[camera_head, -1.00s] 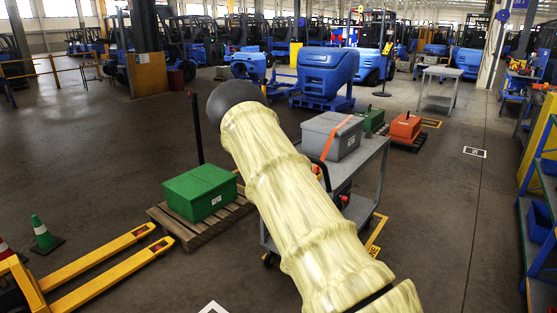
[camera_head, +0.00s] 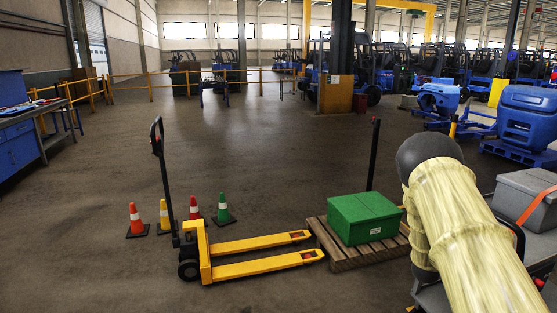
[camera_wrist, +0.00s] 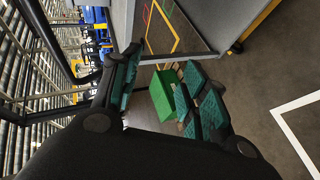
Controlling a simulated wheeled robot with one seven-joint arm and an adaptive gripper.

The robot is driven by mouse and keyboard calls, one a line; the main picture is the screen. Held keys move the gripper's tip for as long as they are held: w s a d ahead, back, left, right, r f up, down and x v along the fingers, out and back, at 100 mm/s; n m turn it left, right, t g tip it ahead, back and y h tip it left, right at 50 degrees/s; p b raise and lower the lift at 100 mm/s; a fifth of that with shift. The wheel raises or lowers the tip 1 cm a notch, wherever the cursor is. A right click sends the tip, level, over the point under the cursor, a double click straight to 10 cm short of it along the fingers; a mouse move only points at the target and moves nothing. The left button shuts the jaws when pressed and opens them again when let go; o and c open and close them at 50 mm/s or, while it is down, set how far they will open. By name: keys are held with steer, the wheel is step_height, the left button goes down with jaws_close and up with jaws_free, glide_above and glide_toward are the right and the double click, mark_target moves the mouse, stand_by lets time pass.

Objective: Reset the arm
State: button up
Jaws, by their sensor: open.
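My arm (camera_head: 463,235) wears a pale yellow sleeve and rises from the lower right of the head view to a dark rounded joint. My gripper is outside the head view. In the wrist view my gripper (camera_wrist: 163,88) is open, with teal pads on its dark fingers and nothing held. A green box (camera_head: 364,217) sits on a wooden pallet (camera_head: 345,258), left of my arm. The green box also shows beyond the gap between the fingers in the wrist view (camera_wrist: 162,97), apart from them.
A grey box (camera_head: 520,193) with an orange strap stands right of my arm, partly hidden. A yellow pallet jack (camera_head: 262,266) points its forks toward the pallet. Several cones stand behind it, including a green one (camera_head: 223,211). Open floor (camera_head: 120,185) lies at left and centre.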

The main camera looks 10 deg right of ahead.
steer(key=s+a+f+m+g+y, duration=0.25)
steer(key=s+a+f+y, duration=0.35)
steer(key=s+a+f, duration=1.65)
steer(key=s+a+m+g+y, duration=0.1)
steer(key=s+a+g+y, duration=0.1)
steer(key=s+a, duration=0.9)
steer(key=s+a+m+g+y, duration=0.2)
steer(key=s+a, duration=1)
steer(key=s, duration=0.7)
steer(key=shift+r+g+y, duration=0.3)
steer(key=shift+r+g, duration=0.1)
steer(key=shift+g, duration=0.25)
